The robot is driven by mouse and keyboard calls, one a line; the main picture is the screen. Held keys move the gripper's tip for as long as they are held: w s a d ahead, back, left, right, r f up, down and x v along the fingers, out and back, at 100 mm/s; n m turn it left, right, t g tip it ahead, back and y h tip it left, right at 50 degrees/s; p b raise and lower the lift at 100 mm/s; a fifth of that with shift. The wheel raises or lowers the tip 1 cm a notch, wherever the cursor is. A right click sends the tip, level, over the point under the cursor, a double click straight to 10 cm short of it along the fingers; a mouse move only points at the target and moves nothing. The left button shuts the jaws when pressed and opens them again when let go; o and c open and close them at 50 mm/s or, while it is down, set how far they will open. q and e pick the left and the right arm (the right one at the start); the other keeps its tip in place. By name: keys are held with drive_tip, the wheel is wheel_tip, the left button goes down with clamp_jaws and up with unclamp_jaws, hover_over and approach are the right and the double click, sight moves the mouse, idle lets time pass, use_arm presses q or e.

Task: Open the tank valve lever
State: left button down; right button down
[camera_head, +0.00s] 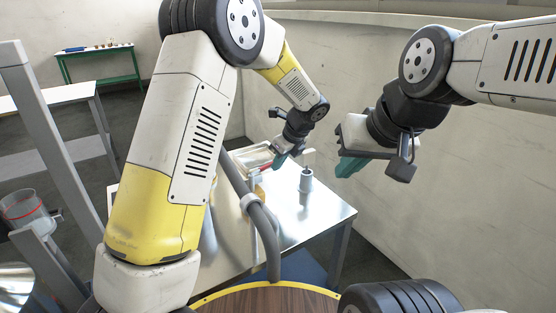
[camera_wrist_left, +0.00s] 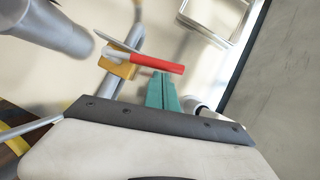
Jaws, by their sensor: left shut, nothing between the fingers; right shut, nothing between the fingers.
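The red valve lever (camera_wrist_left: 157,63) shows in the left wrist view, sticking out to the right from a brass valve body (camera_wrist_left: 118,67) on a grey pipe. In the head view the red lever (camera_head: 266,167) is small and partly hidden beside my left gripper. My left gripper (camera_head: 279,161) is shut and empty; its green fingers (camera_wrist_left: 162,92) lie close to the lever, just below it in the wrist view. I cannot tell if they touch. My right gripper (camera_head: 349,166) is shut and empty, held in the air to the right of the table.
A metal table (camera_head: 312,222) stands ahead with a small grey cylinder (camera_head: 306,180) on it. A concrete wall (camera_head: 430,150) bounds the right side. A green table (camera_head: 98,66) stands far left.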

use_arm(q)
drive_tip(key=w+n, duration=0.1)
drive_tip(key=a+n+g, duration=0.1)
drive_tip(key=w+n+y, duration=0.1)
drive_tip(key=shift+w+a+n, duration=0.3)
drive_tip(key=shift+w+n, duration=0.05)
drive_tip(key=shift+n, duration=0.05)
drive_tip(key=w+a+n+g, duration=0.2)
drive_tip(key=a+n+g, duration=0.3)
drive_tip(key=a+n, duration=0.3)
drive_tip(key=shift+w+n, duration=0.4)
drive_tip(key=shift+n, duration=1.3)
drive_tip(key=shift+a, duration=0.15)
